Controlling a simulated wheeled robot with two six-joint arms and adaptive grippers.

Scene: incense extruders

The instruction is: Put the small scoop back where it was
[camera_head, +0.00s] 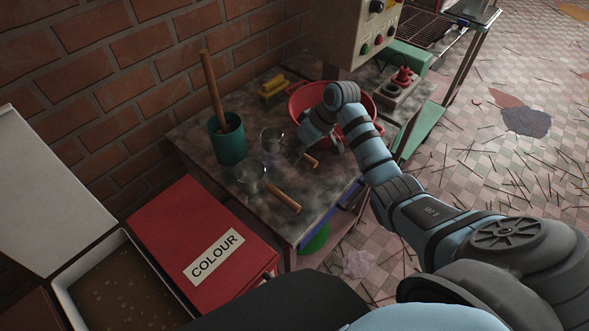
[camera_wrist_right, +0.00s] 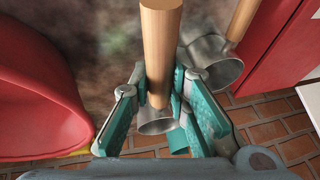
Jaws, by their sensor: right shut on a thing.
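The small scoop (camera_head: 272,139) has a metal cup and a wooden handle. My right gripper (camera_head: 308,142) is over the dark worktop (camera_head: 215,171) and shut on this handle, partly hiding the scoop in the head view. In the right wrist view, the fingers (camera_wrist_right: 158,92) close on both sides of the wooden handle (camera_wrist_right: 160,50), with the metal cup (camera_wrist_right: 155,122) beyond them. I cannot tell whether the cup touches the worktop. A second scoop (camera_head: 251,177), larger, lies nearer on the worktop, its handle (camera_head: 284,201) pointing right. My left gripper is not in view.
A red basin (camera_head: 300,100) stands close behind my right gripper. A teal pot (camera_head: 226,147) with a wooden stick stands left of the scoops. A yellow object (camera_head: 273,88) lies near the wall. A red COLOUR box (camera_head: 170,222) is in front. The worktop's front corner is bare.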

